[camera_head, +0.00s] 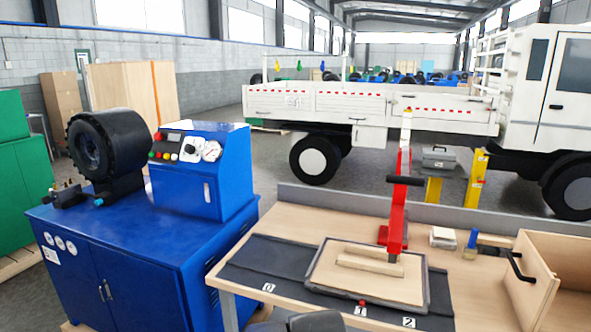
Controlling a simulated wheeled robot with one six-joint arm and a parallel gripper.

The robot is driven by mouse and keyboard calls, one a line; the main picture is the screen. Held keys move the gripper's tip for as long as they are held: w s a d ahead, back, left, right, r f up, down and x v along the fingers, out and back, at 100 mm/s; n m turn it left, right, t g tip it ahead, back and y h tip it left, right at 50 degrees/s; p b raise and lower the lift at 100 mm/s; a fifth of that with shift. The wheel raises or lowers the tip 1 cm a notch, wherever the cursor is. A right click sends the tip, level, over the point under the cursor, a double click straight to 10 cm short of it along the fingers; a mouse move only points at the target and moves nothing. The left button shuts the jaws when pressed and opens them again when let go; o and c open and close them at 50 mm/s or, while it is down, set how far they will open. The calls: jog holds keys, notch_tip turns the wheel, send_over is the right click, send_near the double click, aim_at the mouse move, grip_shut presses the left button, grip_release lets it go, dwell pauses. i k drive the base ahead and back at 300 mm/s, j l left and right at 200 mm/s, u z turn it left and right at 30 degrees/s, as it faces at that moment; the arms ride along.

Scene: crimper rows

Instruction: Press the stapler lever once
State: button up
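A red upright device with a tall red arm (399,205), which looks like the stapler, stands on the wooden workbench (465,305). A black bar (407,181) sticks out sideways about halfway up it, perhaps the lever. Its red foot is beside the back edge of a dark-rimmed tray (318,262) with a wooden board (380,286) and a wooden bar (369,265) on top. I cannot tell whether the device touches the tray. My gripper is not in view; a dark shape at the bottom edge may be part of my arm.
A dark mat (256,268) with number tags lies under the tray. To the right are a small block stack (443,238), a blue-handled brush (471,240) and an open wooden drawer box (560,265). A blue machine cabinet (120,265) stands left. A truck (370,105) is behind.

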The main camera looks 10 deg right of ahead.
aim_at(404, 179)
jog(key=z, duration=1.05)
